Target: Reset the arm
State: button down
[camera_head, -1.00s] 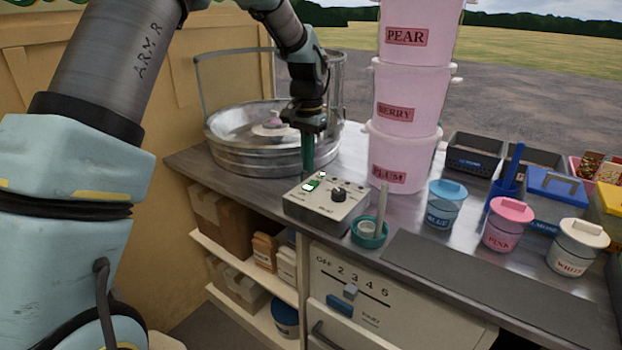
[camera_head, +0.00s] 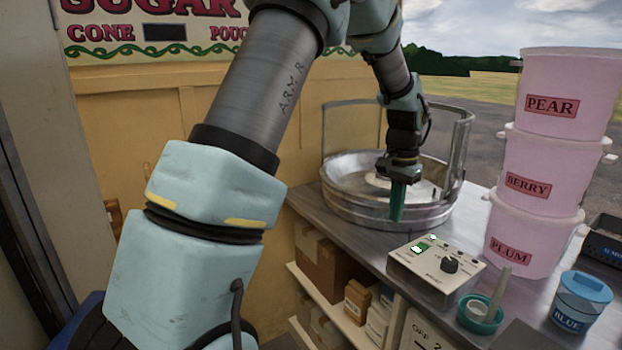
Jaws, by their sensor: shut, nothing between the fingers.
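My gripper (camera_head: 396,212) hangs at the end of my arm, pointing down, with its green fingers together and nothing seen between them. It is in front of the round metal pan (camera_head: 352,207) of the floss machine and hides part of its rim and centre. The control box (camera_head: 437,266), with a green lit switch and a dark knob, sits on the counter just below and to the right of the fingertips. I cannot tell the exact gap between the fingertips and the box or pan.
Stacked pink tubs marked PEAR, BERRY and PLUM (camera_head: 528,237) stand right of the box. Boxes (camera_head: 330,262) fill the shelf below. A yellow panelled wall (camera_head: 130,122) is behind.

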jog(key=s+a+n, duration=0.1)
jog(key=a+n, duration=0.2)
jog(key=a, duration=1)
jog(key=s+a+n, duration=0.3)
jog(key=s+a, duration=0.2)
jog(key=a, duration=0.3)
jog(key=s+a+n+t, duration=0.1)
jog(key=s+a+n, duration=0.2)
jog(key=s+a, duration=0.3)
jog(key=a, duration=0.3)
jog(key=shift+a+f, duration=0.2)
jog(key=shift+f, duration=0.05)
